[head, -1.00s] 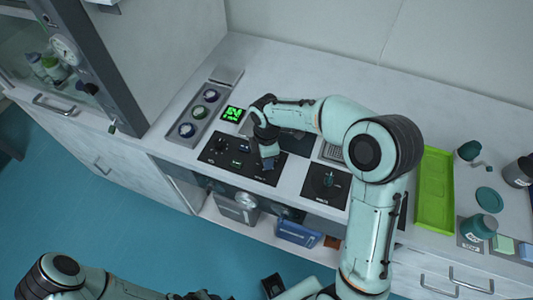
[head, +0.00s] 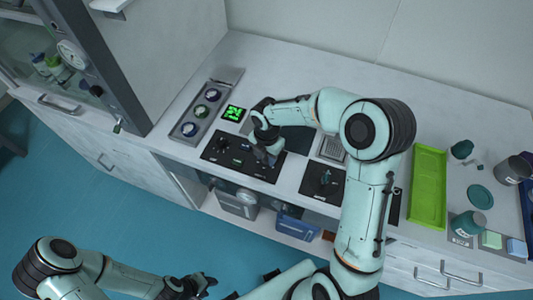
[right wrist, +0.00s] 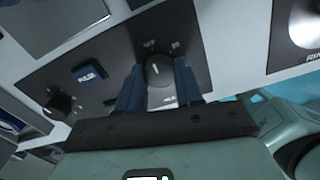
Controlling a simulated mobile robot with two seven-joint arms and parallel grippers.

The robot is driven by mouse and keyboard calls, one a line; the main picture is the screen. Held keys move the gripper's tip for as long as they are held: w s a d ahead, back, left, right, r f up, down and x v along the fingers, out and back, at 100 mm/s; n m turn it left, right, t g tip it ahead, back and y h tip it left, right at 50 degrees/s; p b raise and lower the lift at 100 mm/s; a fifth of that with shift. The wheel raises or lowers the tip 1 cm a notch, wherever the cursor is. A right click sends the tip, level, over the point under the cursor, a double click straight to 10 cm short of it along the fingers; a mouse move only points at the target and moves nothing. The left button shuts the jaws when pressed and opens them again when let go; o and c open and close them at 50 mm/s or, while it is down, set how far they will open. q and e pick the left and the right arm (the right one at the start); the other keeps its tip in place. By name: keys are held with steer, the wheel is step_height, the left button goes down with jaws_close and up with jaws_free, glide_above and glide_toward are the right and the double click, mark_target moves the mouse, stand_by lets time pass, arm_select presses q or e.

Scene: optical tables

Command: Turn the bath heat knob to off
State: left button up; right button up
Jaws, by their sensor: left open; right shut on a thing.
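The black control panel (head: 226,167) lies on the bench top. In the right wrist view a round black knob (right wrist: 159,70) with a white pointer line sits on this panel, between the blue fingers of my right gripper (right wrist: 160,88). The fingers are shut on it, and the pointer runs roughly up and down in that picture. The small lettering around it is too blurred to read. In the head view my right gripper (head: 267,155) comes down on the panel's right part and hides this knob. My left gripper (head: 197,285) is open, low over the floor, away from the bench.
A second black knob (right wrist: 60,104) and a blue button (right wrist: 89,74) share the panel. Another panel with a knob (head: 325,179) is to its right, then a green tray (head: 429,190).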

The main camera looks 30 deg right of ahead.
mark_target(267, 157)
arm_select(q)
steer(key=shift+w+r, duration=0.1)
steer(key=shift+r, duration=0.05)
arm_select(e)
steer(key=shift+w+r, duration=0.15)
steer(key=o, duration=1)
steer(key=shift+o, duration=0.2)
arm_select(q)
steer(key=shift+w+r+p, duration=0.7)
steer(key=shift+w+r, duration=0.15)
arm_select(e)
step_height(267, 157, up, 13)
steer(key=shift+r, duration=0.15)
